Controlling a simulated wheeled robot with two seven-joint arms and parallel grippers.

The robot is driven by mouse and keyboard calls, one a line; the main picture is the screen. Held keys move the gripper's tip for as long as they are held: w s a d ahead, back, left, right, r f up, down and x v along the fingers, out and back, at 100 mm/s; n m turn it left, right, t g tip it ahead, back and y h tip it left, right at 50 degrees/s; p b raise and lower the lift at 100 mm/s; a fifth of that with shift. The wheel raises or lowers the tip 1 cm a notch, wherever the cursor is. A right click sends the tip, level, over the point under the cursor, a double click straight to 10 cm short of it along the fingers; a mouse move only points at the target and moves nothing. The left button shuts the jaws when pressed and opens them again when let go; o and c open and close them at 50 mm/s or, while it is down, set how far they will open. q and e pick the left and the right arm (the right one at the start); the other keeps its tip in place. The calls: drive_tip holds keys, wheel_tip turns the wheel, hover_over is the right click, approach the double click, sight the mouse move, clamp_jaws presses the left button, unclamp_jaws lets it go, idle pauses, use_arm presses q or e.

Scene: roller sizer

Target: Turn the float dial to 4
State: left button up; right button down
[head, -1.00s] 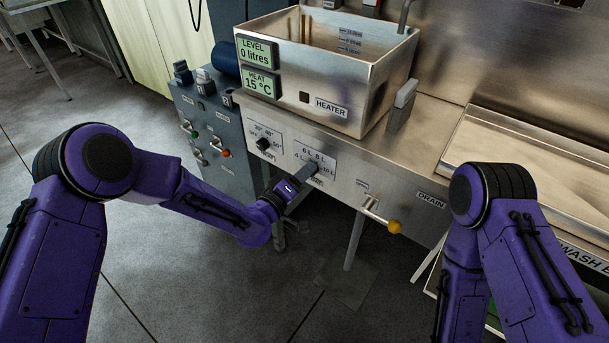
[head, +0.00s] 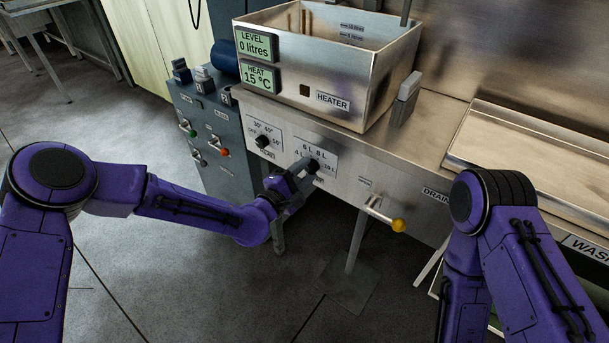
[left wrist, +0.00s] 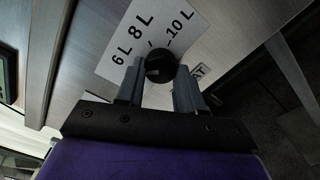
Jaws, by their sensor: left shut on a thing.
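The float dial (head: 313,165) is a small round black knob on the steel front panel. Its white label (head: 322,152) reads 6 L and 8 L on top, with 4 L left and 10 L right. My left gripper (head: 307,170) is at the knob, its fingers on either side of it and shut on it. In the left wrist view the knob (left wrist: 160,66) sits between the fingertips of my left gripper (left wrist: 160,80). The knob's exact pointer setting is too small to read. My right arm shows at the right, but its gripper is out of view.
A second black dial (head: 263,141) for heat sits left of the float dial. A lever with a yellow knob (head: 398,226) juts out to the right. The steel tank (head: 345,95) above has displays reading 0 litres and 15 °C. A blue-grey cabinet (head: 215,140) stands left.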

use_arm(q)
drive_tip(key=n, duration=0.1)
drive_tip(key=n+b, duration=0.1)
drive_tip(key=shift+f+n, duration=0.25)
drive_tip(key=shift+n, duration=0.15)
drive_tip(key=shift+s+n+b, duration=0.1)
drive_tip(key=shift+n+b, duration=1.05)
drive_tip(key=shift+n, duration=0.65)
drive_tip(key=shift+r, duration=0.1)
drive_tip(key=o, duration=1)
drive_tip(key=shift+o, duration=0.2)
drive_tip(key=v, duration=1)
drive_tip(key=shift+s, duration=0.25)
